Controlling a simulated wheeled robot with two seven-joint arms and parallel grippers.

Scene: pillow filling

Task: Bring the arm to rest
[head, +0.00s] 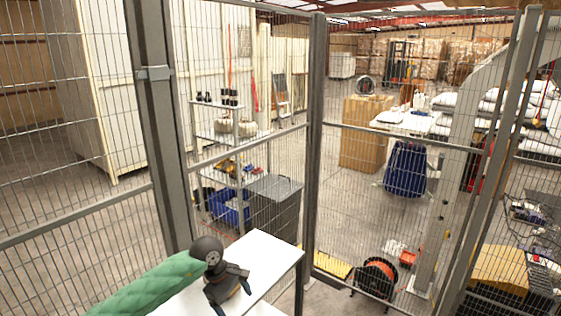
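My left gripper (232,299) is dark and shows at the bottom of the head view, left of centre. It is over the white table top (275,251), with its fingers pointing down and spread apart. Nothing shows between them. A round dark joint sits just above it. A green quilted long shape (150,287) runs from the bottom left edge up to this joint. I cannot tell whether it is a cover on my arm or a separate thing. My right gripper is not in view.
Wire mesh fencing with grey posts (316,150) stands behind the table. Beyond it are a grey bin (274,205), a shelf with a blue crate (229,206), a cardboard box (366,135) and an orange cable reel (377,276). The table's right part is clear.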

